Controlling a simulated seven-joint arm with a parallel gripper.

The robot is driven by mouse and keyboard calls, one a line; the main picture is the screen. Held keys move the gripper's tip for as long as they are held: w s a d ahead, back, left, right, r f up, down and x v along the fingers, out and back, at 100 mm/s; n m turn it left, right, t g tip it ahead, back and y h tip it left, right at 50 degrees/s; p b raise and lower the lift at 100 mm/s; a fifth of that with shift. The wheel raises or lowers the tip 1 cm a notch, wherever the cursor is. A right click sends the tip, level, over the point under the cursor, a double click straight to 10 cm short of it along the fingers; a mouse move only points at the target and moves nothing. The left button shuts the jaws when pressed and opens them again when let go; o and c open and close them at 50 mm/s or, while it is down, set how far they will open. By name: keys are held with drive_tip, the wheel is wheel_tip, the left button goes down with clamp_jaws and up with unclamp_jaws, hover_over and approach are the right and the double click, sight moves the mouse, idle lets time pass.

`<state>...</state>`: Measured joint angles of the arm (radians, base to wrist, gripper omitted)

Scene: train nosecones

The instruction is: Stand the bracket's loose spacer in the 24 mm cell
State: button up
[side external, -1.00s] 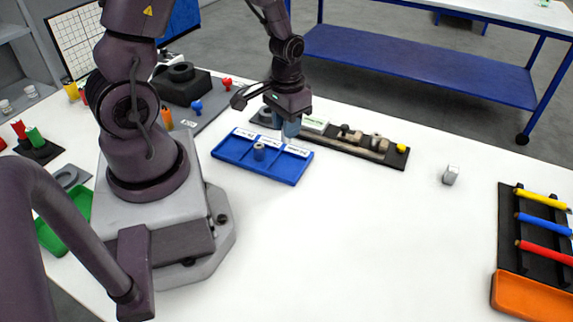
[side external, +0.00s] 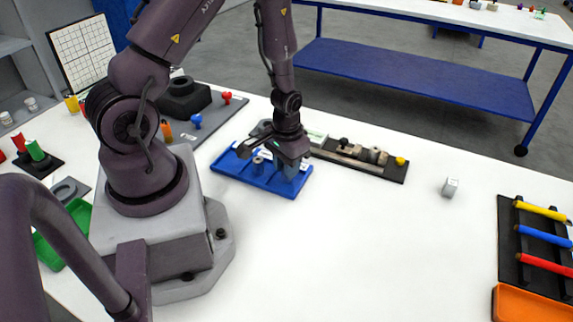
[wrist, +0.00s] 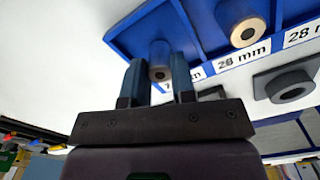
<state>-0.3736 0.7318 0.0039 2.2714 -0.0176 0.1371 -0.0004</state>
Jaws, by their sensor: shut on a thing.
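My gripper (side external: 290,168) is low over the right-hand cell of the blue tray (side external: 232,171). That cell's label is mostly hidden by a finger. A second spacer (side external: 258,164) stands in the middle cell; it also shows in the wrist view (wrist: 243,24).
Behind the tray lies a dark board (side external: 388,168) with several beige parts and a yellow knob. In the wrist view, a dark block with a ring (wrist: 290,88) is near the tray's label edge. A small grey block (side external: 450,187) stands to the right, with clear white table around it.

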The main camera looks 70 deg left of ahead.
drive_tip(key=shift+f, duration=0.15)
drive_tip(key=o, duration=0.9)
drive_tip(key=s+d+r+m+t, duration=0.1)
drive_tip(key=d+r+t, duration=0.15)
drive_tip(key=r, duration=1.05)
drive_tip(key=d+r+m+t, duration=0.15)
drive_tip(key=d+r, duration=0.25)
drive_tip(key=r, duration=0.8)
drive_tip(key=s+d+r, duration=0.1)
drive_tip(key=s+r, duration=0.1)
drive_tip(key=s+d+r+m+t, duration=0.1)
drive_tip(key=s+r, duration=0.1)
drive_tip(key=r, duration=0.1)
drive_tip(key=s+d+r+m, duration=0.1)
drive_tip(key=s+d+r, duration=0.1)
drive_tip(key=shift+s+d+r+t, duration=0.1)
drive_tip(key=shift+s+r+t, duration=0.05)
drive_tip(key=shift+t, duration=0.15)
